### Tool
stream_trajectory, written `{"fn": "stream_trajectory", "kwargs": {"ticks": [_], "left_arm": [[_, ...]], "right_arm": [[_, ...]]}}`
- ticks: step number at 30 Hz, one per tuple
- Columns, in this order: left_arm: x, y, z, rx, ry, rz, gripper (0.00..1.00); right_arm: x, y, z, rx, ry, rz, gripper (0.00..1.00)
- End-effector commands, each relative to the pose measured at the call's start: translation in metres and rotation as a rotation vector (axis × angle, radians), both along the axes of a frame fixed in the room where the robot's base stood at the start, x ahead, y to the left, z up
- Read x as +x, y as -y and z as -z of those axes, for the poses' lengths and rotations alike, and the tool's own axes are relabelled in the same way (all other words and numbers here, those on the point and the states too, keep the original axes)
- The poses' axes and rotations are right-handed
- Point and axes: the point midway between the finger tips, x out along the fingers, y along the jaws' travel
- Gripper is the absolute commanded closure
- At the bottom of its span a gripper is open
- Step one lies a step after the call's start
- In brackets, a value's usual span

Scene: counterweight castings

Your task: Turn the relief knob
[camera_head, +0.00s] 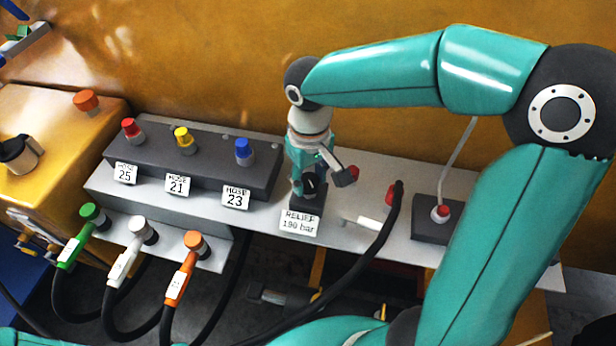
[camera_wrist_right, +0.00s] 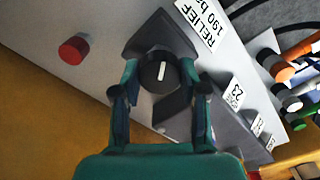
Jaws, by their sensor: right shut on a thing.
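The relief knob (camera_wrist_right: 158,72) is a round black knob with a white pointer line on a dark block. In the head view the knob (camera_head: 311,183) shows partly beneath the gripper, behind the label RELIEF 190 bar (camera_head: 299,222). My right gripper (camera_head: 309,175) comes down on it from above. In the right wrist view the fingers of this gripper (camera_wrist_right: 161,82) stand on either side of the knob, shut on it. The pointer line runs nearly along the picture's vertical there. My left gripper does not show.
A dark manifold (camera_head: 208,150) with red, yellow and blue caps stands left of the knob. Green, white and orange hose couplings (camera_head: 187,266) sit in front of it. A red knob (camera_wrist_right: 73,49) is close beside the relief block. A black hose (camera_head: 378,245) runs right of it.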

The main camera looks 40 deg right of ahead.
Motion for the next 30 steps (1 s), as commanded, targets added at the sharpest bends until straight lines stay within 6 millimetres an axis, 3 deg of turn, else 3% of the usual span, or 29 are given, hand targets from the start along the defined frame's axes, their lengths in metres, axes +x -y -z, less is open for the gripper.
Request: {"fn": "stream_trajectory", "kwargs": {"ticks": [15, 30], "left_arm": [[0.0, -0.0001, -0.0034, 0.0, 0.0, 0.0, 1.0], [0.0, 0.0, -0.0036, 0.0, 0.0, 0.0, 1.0]], "right_arm": [[0.0013, 0.0, -0.0008, -0.001, 0.005, -0.35, 0.92], [0.0017, -0.0004, -0.0007, 0.0, 0.006, -0.405, 0.92]]}}
